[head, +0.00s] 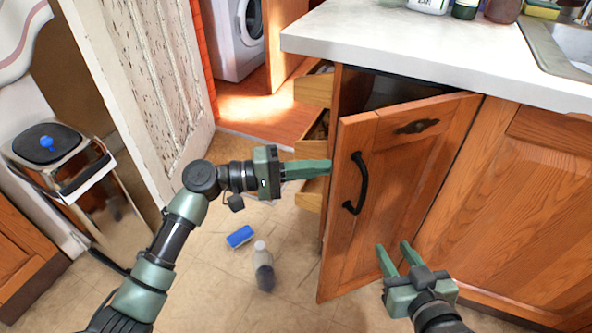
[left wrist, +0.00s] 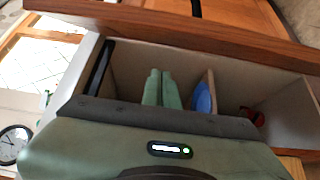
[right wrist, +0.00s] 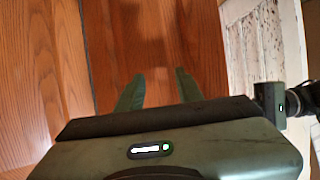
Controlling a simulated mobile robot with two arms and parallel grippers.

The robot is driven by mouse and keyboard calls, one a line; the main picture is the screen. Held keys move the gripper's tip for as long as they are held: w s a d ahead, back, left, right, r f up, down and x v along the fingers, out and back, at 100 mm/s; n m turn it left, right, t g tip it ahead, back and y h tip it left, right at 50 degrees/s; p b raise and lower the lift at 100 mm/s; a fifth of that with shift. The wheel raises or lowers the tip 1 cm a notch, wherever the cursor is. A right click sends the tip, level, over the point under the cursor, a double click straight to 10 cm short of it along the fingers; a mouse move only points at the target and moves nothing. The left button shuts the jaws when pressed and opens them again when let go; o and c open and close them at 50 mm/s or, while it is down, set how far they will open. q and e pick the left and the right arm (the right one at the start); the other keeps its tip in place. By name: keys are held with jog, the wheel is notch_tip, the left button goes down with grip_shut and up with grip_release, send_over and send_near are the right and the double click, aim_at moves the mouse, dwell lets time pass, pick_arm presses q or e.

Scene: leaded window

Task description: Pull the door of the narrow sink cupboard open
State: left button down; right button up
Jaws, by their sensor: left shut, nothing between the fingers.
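The narrow cupboard door (head: 385,215) is wooden with a black curved handle (head: 355,185). It stands partly open, its free left edge swung out from the cabinet, with a dark gap above its top. My left gripper (head: 328,168) is shut and empty at the free edge. Its fingertips end at that edge, and I cannot tell whether they touch it. In the left wrist view the shut fingers (left wrist: 161,88) show over a divided compartment (left wrist: 228,72). My right gripper (head: 393,250) is open and empty in front of the door's lower part, clear of the handle.
Partly open drawers (head: 312,90) stick out left of the cupboard. A bottle (head: 263,267) and a blue sponge-like block (head: 240,237) are on the floor. A bin (head: 50,150) stands at the left. Floor in front is mostly clear.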

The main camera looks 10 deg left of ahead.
pick_arm(q)
jog(key=shift+x, duration=0.9)
pick_arm(e)
jog(key=shift+w+a+r, duration=0.15)
jog(key=shift+w+r, duration=0.1)
jog(key=shift+r, duration=0.15)
